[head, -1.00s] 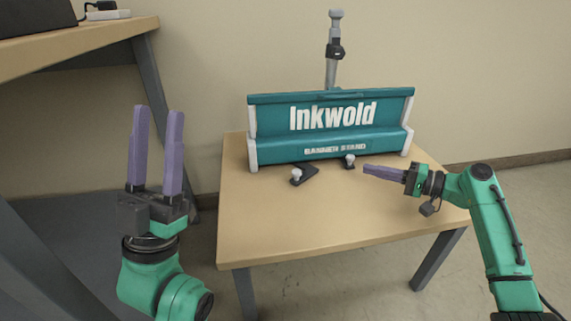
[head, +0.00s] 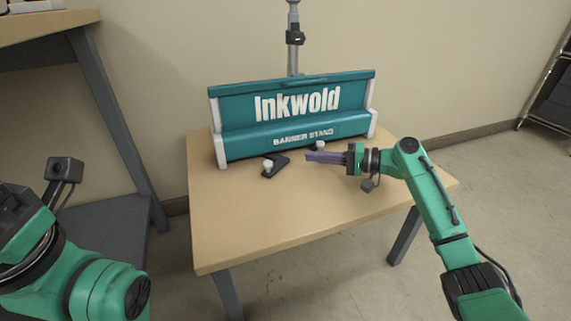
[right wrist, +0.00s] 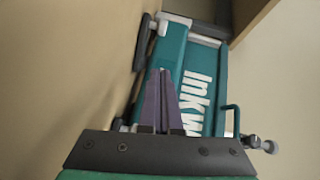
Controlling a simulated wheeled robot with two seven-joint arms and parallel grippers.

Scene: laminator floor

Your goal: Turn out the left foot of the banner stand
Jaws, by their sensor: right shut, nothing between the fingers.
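The teal banner stand (head: 292,128) stands on the small wooden table, and it also shows in the right wrist view (right wrist: 195,75). Its left foot (head: 277,165) is a dark bar with a pale knob; it sticks out at a slant from the front of the base. I take the dark bar in the right wrist view (right wrist: 143,42) for the same foot. The right foot shows mainly as a pale knob (head: 320,145). My right gripper (head: 308,156) is shut and empty, its tips to the right of the left foot, apart from it. My left gripper's fingers are out of view.
The wooden table (head: 300,215) is clear in front of the stand. A grey pole (head: 293,45) rises behind the stand. A workbench (head: 45,28) stands at the left and a metal shelf (head: 550,95) at the far right.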

